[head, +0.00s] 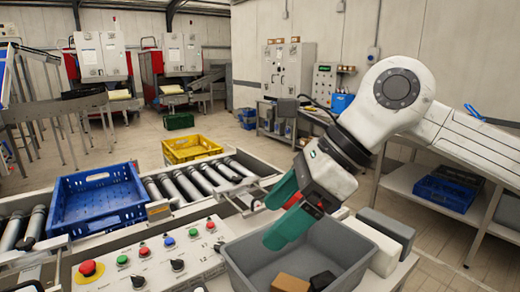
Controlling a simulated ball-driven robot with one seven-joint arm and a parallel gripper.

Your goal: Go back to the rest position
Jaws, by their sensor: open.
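My gripper (283,216), with green fingers, hangs above the left part of a grey bin (345,250). Its two fingers are apart with nothing between them. In the bin lie a brown block (291,283) and a dark block (322,280), both partly cut off or low in the picture. My arm reaches in from the right side of the view.
A blue crate (97,200) sits on the roller conveyor (190,184) at left. A yellow crate (190,148) stands behind it. A control panel (150,262) with buttons lies in front. Pale and grey blocks (385,228) stand right of the bin.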

